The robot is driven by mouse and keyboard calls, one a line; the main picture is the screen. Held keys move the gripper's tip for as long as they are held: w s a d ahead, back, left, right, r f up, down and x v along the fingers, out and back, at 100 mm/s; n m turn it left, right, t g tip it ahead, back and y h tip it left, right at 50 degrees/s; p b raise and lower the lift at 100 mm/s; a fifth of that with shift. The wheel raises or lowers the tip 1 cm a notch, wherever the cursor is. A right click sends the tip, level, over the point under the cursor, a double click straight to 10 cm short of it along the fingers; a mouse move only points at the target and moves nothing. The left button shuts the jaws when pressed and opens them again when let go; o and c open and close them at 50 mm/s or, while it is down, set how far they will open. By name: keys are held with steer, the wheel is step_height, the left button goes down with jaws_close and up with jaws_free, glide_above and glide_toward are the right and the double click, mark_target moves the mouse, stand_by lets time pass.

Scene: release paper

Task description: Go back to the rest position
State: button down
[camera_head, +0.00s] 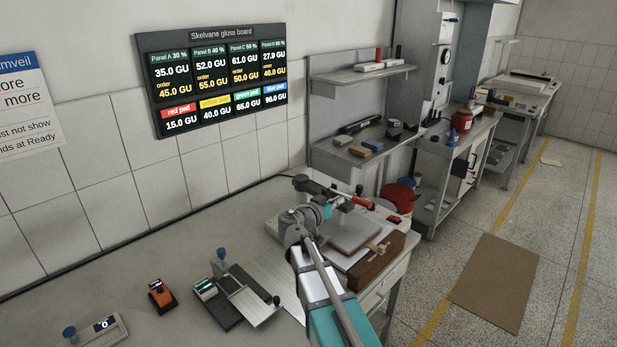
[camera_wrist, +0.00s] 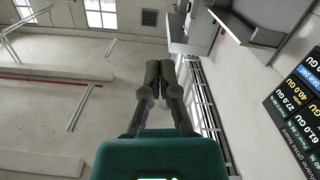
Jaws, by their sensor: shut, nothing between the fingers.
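My gripper (camera_wrist: 160,66) shows in the wrist view with its two dark fingers together at the tips and nothing between them. Its teal body fills the bottom middle of that view. The wrist view looks across the room toward walls and ceiling, with the picture turned on its side. In the head view my teal and grey arm rises from the bottom over the workbench (camera_head: 180,262); I cannot clearly make out the fingers there. The gloss board (camera_head: 215,77) hangs on the wall, and its edge also shows at the right of the wrist view (camera_wrist: 296,110).
A brown board (camera_head: 362,268) and a reddish pad (camera_head: 348,234) lie beside my arm. An orange device (camera_head: 160,296) and a dark draw-down device (camera_head: 240,298) stand to its left. Shelves (camera_head: 360,76) are behind. The floor at right holds a brown mat (camera_head: 497,283).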

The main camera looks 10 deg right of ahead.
steer(key=s+a+f+n+g+y, duration=0.25)
steer(key=s+f+g+y, duration=0.2)
steer(key=s+f, duration=0.35)
steer(key=s+a+f+n+g+y, duration=0.2)
steer(key=s+f+n+g+y, duration=0.1)
steer(key=s+f+y, duration=0.4)
steer(key=s+a+f+n+g+y, duration=0.1)
steer(key=s+a+f+n+y, duration=0.1)
steer(key=s+a, duration=0.4)
steer(key=shift+s+a+f+n+y, duration=0.2)
steer(key=shift+s+f+n+y, duration=0.2)
steer(key=shift+s+n+y, duration=0.5)
